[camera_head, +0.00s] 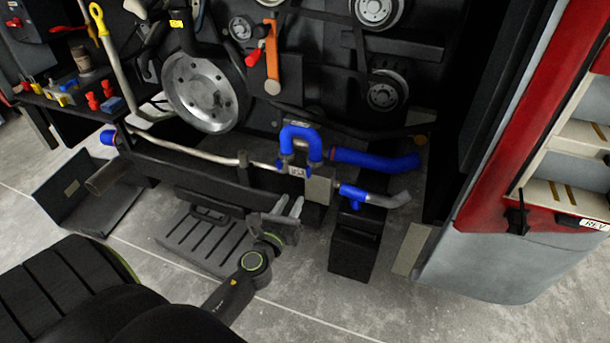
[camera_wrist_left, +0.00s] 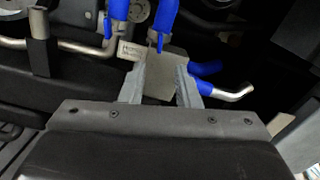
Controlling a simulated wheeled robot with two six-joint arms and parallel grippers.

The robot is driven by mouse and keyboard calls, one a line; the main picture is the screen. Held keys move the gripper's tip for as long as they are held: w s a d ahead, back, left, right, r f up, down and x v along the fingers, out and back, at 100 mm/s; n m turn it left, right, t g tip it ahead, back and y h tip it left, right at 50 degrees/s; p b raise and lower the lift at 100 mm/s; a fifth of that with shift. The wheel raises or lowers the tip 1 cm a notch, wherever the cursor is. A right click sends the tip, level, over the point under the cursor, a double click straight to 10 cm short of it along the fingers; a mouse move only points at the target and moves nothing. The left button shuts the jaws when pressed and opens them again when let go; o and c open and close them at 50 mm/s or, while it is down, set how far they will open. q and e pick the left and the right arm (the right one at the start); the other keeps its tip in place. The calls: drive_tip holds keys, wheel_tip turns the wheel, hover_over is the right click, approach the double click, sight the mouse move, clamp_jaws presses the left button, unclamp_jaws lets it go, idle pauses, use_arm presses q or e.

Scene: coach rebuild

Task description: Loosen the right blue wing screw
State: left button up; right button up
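A blue U-shaped hose (camera_head: 301,132) stands on a metal fitting in the lower middle of the engine. Small blue tabs that look like wing screws hang by its ends; the right one (camera_wrist_left: 160,43) shows in the left wrist view, and the left one (camera_wrist_left: 107,28) beside it. My left gripper (camera_head: 289,206) is below and in front of the hose, with its fingers pointing up. In the left wrist view the fingers (camera_wrist_left: 161,76) are apart, with a grey block (camera_wrist_left: 166,62) showing beyond the gap. The right tab is above the fingertips in that view, apart from them. My right gripper is not in view.
A blue hose (camera_head: 375,160) and a lower blue piece with a grey pipe end (camera_head: 400,198) lie to the right. A thin metal pipe (camera_head: 205,156) runs left. A dark pedal-like block (camera_head: 355,250) and a slotted plate (camera_head: 205,240) are low down. The floor in front is clear.

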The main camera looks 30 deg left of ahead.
sight(307, 174)
use_arm(q)
drive_tip(key=x, duration=1)
drive_tip(key=shift+w, duration=0.4)
clamp_jaws()
